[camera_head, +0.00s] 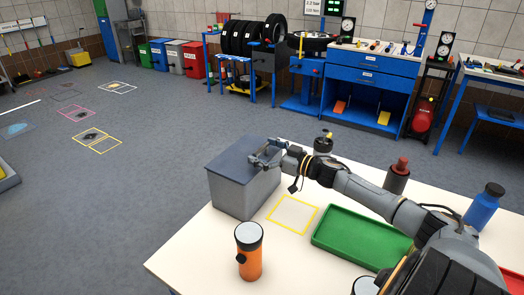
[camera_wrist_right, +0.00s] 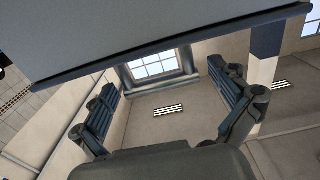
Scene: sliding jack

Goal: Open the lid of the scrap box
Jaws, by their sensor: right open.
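The scrap box (camera_head: 236,198) is a grey box with a flat dark blue-grey lid (camera_head: 236,163), standing at the far left part of the white table. The lid lies flat and looks closed. My right gripper (camera_head: 264,156) is at the lid's right side, close to its edge; I cannot tell whether it touches. In the right wrist view my right gripper (camera_wrist_right: 163,88) is open, with nothing between its fingers. A grey surface with a dark edge, apparently the box and lid (camera_wrist_right: 150,45), spans the top of that view. My left gripper is not in view.
On the white table (camera_head: 205,255) are a yellow square outline (camera_head: 293,214), a green tray (camera_head: 350,238), an orange flashlight-like cylinder (camera_head: 249,255), a dark red-topped bottle (camera_head: 397,177) and a blue bottle (camera_head: 483,208). Open floor lies left of the table.

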